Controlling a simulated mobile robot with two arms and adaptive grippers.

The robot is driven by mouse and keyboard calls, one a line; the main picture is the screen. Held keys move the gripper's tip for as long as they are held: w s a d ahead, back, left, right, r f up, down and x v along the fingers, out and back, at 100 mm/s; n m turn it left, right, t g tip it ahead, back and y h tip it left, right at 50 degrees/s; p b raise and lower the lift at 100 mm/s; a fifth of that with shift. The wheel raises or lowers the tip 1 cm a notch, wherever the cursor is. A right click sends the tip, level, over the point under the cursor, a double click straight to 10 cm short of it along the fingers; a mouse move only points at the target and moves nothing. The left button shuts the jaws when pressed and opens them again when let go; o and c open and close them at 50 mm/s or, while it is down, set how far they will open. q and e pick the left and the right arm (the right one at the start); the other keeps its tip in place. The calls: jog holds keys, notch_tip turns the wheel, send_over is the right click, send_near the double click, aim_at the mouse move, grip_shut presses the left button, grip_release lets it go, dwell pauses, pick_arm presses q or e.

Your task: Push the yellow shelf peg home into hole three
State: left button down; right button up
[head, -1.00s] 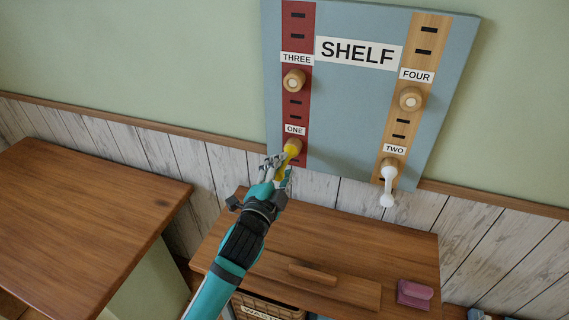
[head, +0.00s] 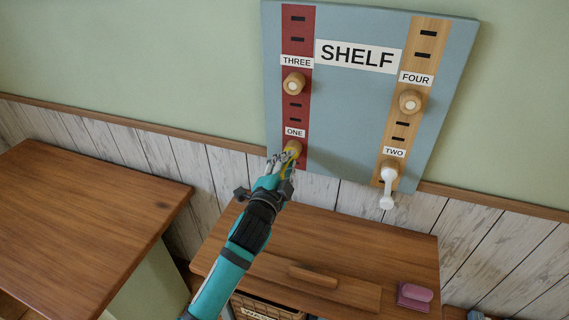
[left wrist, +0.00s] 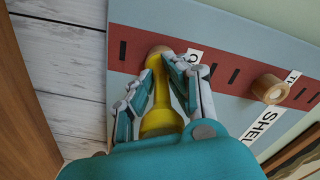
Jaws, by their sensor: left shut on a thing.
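The yellow shelf peg (left wrist: 160,95) is held between the fingers of my left gripper (head: 281,162); the wrist view also shows this gripper (left wrist: 160,85). The peg's far end is at the round wooden socket labelled ONE (head: 292,148), low on the red strip of the SHELF board. Whether its tip is inside the socket is hidden. The socket labelled THREE (head: 293,83) is higher on the same red strip, with no peg in it; it also shows in the wrist view (left wrist: 270,89). My right gripper is out of view.
A white peg (head: 387,185) sticks out of socket TWO (head: 389,168). Socket FOUR (head: 410,102) has no peg. Below the board, a wooden desk (head: 340,245) carries a wooden piece and a pink block (head: 414,294). Another table (head: 90,220) stands at left.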

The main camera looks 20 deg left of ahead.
aim_at(280, 174)
pick_arm(q)
jog(key=shift+s+p, duration=0.4)
jog(key=shift+s, duration=0.4)
dwell(0.5)
jog(key=shift+s, duration=0.2)
jog(key=shift+s+a+p, duration=0.1)
jog(key=shift+s+p, duration=0.45)
jog(key=shift+s, duration=1)
jog(key=shift+r, duration=0.1)
